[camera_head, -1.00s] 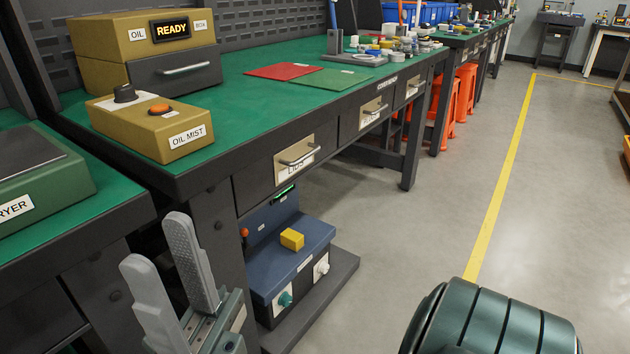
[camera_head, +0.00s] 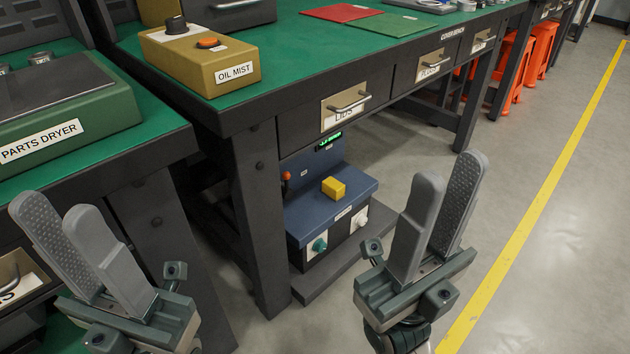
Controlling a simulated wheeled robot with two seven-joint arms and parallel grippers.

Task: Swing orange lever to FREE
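A small orange lever (camera_head: 286,177) with a round knob stands at the left side of a blue machine (camera_head: 310,210) under the green-topped bench. The machine has a yellow block (camera_head: 333,188) on top, a green lit display (camera_head: 328,141), a teal knob (camera_head: 319,245) and a white knob (camera_head: 359,219) on its front. The lever's markings are too small to read. My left gripper (camera_head: 58,222) is at the lower left, empty, its fingers a little apart. My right gripper (camera_head: 446,193) is right of the machine, empty, its fingers a little apart. Neither touches the lever.
The bench leg (camera_head: 258,215) stands just left of the lever, and the benchtop (camera_head: 285,75) overhangs the machine. The oil mist box (camera_head: 200,62) and parts dryer (camera_head: 60,110) sit above. The floor (camera_head: 545,250) to the right is clear.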

